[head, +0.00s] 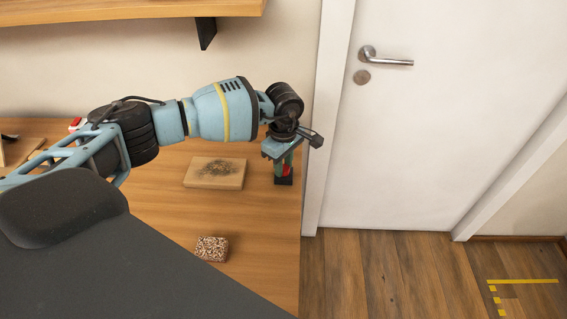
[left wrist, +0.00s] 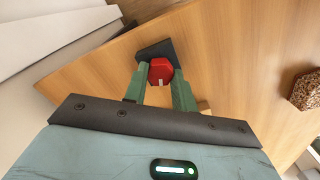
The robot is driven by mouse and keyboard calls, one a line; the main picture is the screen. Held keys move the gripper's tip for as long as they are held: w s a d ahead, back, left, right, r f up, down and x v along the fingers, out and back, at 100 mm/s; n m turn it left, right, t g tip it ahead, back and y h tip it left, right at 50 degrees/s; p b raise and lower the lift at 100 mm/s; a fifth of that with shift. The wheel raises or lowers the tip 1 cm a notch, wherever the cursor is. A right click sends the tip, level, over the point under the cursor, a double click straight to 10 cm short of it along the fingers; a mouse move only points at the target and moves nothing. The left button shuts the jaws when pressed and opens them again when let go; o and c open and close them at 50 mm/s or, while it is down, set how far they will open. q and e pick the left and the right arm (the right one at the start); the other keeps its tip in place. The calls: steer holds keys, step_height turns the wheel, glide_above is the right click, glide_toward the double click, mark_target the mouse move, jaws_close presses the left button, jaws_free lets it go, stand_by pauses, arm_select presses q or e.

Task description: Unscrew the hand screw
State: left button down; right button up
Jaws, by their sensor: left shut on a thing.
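The hand screw is a red knob (left wrist: 160,71) on a dark block (left wrist: 152,50) at the table's edge; in the head view the red part (head: 287,170) shows just below my gripper, above the dark base (head: 284,181). My left gripper (left wrist: 161,85) points down over it, with its green fingers on either side of the red knob, shut on it. In the head view my left gripper (head: 284,160) partly hides the knob. The thread is hidden. My right gripper is in neither view.
A wooden board (head: 215,173) with a dark smudge lies left of the screw on the wooden table (head: 180,215). A speckled block (head: 211,249) lies nearer; it also shows in the left wrist view (left wrist: 306,92). A white door (head: 430,130) stands right of the table, past the frame.

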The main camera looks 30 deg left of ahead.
arm_select(q)
steer(key=shift+r+n+p, duration=0.15)
steer(key=shift+n+p, duration=0.25)
steer(key=shift+n, duration=0.4)
steer(key=n+p, duration=0.1)
steer(key=n, duration=0.2)
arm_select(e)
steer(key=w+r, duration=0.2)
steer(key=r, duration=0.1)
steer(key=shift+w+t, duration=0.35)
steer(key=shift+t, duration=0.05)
arm_select(q)
steer(key=shift+n, duration=0.3)
steer(key=n+p, duration=0.1)
steer(key=n, duration=0.2)
steer(key=shift+n, duration=0.3)
steer(key=shift+s+f+n+p, duration=0.1)
steer(key=shift+f+n+p, duration=0.15)
steer(key=shift+n, duration=0.35)
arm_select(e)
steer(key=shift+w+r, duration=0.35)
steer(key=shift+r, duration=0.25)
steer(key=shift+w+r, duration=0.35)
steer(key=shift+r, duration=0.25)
